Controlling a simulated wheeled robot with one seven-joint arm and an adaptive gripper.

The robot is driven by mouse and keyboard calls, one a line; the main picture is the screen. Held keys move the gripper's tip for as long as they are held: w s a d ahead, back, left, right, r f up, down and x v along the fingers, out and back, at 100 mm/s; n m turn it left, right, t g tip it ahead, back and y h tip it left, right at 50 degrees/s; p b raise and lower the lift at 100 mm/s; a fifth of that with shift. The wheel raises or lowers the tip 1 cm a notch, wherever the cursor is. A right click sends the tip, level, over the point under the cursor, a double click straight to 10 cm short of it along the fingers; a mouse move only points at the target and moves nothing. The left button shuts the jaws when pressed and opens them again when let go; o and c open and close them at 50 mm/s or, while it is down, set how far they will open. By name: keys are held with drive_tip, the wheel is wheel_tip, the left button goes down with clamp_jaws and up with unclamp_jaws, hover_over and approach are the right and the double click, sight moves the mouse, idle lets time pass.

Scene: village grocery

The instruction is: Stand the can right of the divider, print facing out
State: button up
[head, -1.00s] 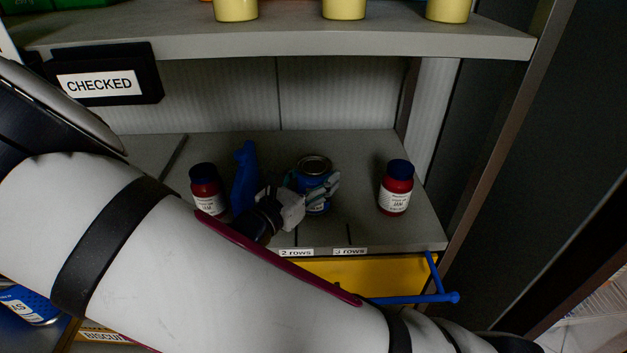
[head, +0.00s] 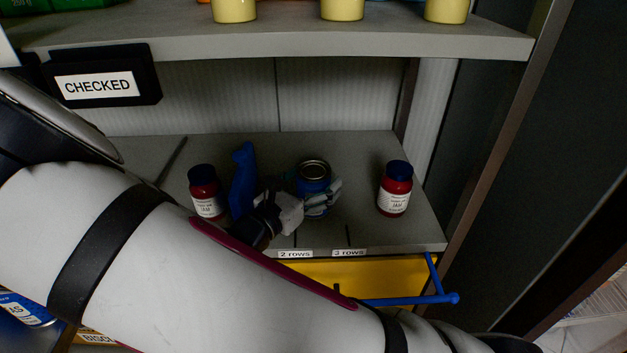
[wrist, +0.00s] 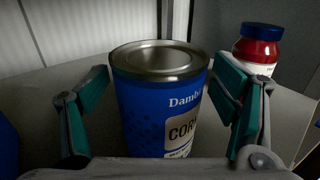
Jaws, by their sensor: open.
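The blue can (head: 314,189) with a bare metal lid stands upright on the shelf between two jam jars. In the wrist view the can (wrist: 150,110) shows white brand lettering and a pale label reading "COR…", turned toward the right and partly cut off by its curve. In the head view my gripper (head: 312,200) reaches the can from the front left. A blue upright piece (head: 243,180) stands left of the can; I cannot tell if it is the divider.
A red jam jar (head: 205,192) stands left of the blue piece, another (head: 394,188) at the right. A thin dark strip (head: 172,160) lies on the shelf at left. Row labels (head: 348,253) line the front edge above a yellow panel (head: 350,280). An upper shelf (head: 290,40) overhangs.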

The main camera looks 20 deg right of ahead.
drive_tip(key=p+v, duration=0.1)
drive_tip(key=v, duration=0.6)
drive_tip(key=shift+s+a, duration=0.1)
drive_tip(key=shift+a, duration=0.05)
